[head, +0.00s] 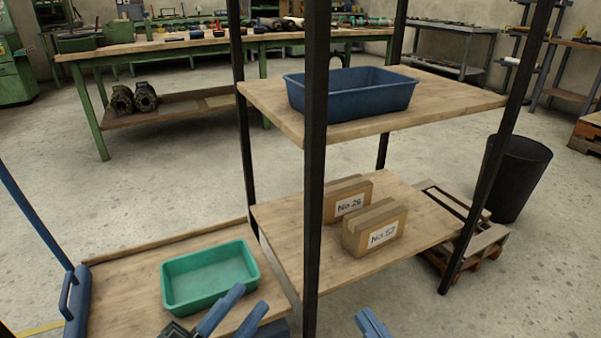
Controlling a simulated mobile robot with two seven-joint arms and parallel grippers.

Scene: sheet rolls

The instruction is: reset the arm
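My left gripper (251,297) is at the bottom of the head view. Its two blue fingers are spread apart with nothing between them. It shows in front of the near edge of the green tray (178,302); I cannot tell the height between them. My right gripper (371,322) shows only as a blue tip at the bottom edge, right of the black front post. The rest of it is out of frame, so its opening cannot be told.
A black-post shelf stands close ahead, with a blue bin (355,100) on its upper board and boxes (374,236) on its lower board. A wooden cart top (120,285) holds the green tray. A black trash can (515,175) and pallet (480,250) stand right.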

